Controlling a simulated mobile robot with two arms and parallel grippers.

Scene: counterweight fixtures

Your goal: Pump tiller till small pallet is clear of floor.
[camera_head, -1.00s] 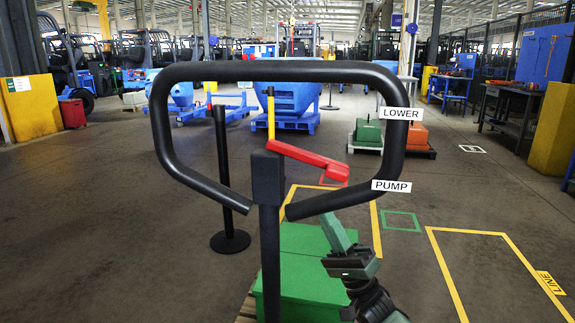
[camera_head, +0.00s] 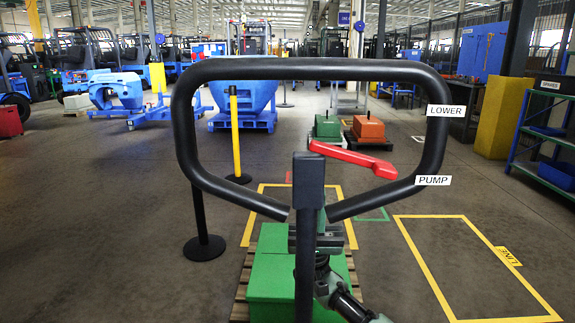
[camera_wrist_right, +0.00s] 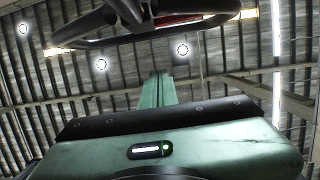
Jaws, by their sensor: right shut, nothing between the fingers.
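The tiller (camera_head: 310,68) is a black loop handle on a dark post, with a red lever (camera_head: 352,158) and labels "LOWER" and "PUMP" on its right side. Beyond it, a green block (camera_head: 272,262) sits on a small wooden pallet (camera_head: 240,300); whether the pallet touches the floor cannot be told. My right gripper (camera_head: 321,216) is shut and empty, behind the tiller post, which hides part of it. In the right wrist view its fingers (camera_wrist_right: 156,95) point up toward the black tiller bar (camera_wrist_right: 150,30), with a gap between. My left gripper is not in view.
A black stanchion (camera_head: 204,248) stands left of the pallet. Yellow floor lines (camera_head: 480,235) mark an empty bay to the right. Green and orange blocks (camera_head: 368,130) stand on low pallets behind. A shelf rack (camera_head: 548,140) stands at the far right.

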